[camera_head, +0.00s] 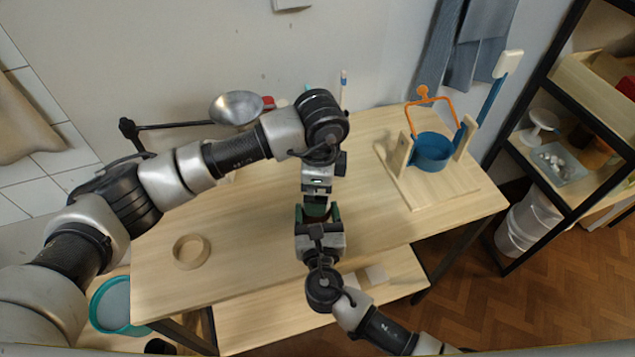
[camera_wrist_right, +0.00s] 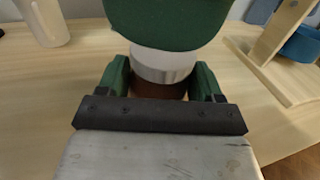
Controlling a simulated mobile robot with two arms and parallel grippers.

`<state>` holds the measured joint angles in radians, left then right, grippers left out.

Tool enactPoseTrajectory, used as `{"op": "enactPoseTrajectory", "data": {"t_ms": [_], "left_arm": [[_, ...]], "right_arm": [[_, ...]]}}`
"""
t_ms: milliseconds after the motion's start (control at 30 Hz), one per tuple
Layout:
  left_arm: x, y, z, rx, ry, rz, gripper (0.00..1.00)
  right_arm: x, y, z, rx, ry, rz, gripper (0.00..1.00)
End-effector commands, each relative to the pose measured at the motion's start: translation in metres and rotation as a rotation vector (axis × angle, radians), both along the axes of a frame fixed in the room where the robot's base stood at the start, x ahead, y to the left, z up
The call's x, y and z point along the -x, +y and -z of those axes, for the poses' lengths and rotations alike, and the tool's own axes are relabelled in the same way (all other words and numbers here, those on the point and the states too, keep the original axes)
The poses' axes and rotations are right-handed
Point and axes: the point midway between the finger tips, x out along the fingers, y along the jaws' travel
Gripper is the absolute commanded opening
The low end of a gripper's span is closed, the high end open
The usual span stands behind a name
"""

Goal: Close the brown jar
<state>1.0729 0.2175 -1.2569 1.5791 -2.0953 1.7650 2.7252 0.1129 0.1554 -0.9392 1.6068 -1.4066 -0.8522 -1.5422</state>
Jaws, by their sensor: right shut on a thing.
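The brown jar (camera_wrist_right: 160,90) stands on the wooden table, between the green fingers of my right gripper (camera_wrist_right: 162,82). In the head view only a small part of the jar (camera_head: 318,214) shows, and my right gripper (camera_head: 318,212) is shut on it from the near side. A pale grey lid (camera_wrist_right: 162,66) sits directly over the jar's top in the wrist view; whether it is fully seated is unclear. My left gripper (camera_head: 317,192) points down right above the jar. Its green finger covers the lid's upper part, so its grip is hidden.
A wooden ring (camera_head: 192,252) lies on the table at left. A blue pot (camera_head: 433,150) with an orange handle stands in a wooden frame at right. A metal dish (camera_head: 237,107) is at the back. A dark shelf (camera_head: 560,190) stands at far right. The table's front left is mostly clear.

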Motion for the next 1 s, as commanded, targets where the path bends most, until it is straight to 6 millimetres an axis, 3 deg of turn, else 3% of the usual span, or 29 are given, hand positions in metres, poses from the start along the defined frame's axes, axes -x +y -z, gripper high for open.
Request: {"op": "enactPoseTrajectory", "data": {"t_ms": [200,333,733,1000], "left_arm": [[0.0,0.0,-0.001,0.0,0.0,0.0,1.0],[0.0,-0.001,-0.012,0.001,-0.001,0.001,1.0],[0.001,-0.003,-0.093,0.001,-0.004,0.001,1.0],[0.002,-0.003,-0.118,0.0,0.0,0.0,1.0]], "right_arm": [[0.0,0.0,-0.001,-0.001,-0.002,0.0,0.0],[0.0,0.0,-0.001,0.0,-0.002,0.0,0.0],[0.0,0.0,-0.001,-0.001,-0.002,0.0,0.0],[0.0,0.0,-0.001,-0.001,-0.002,0.0,0.0]]}}
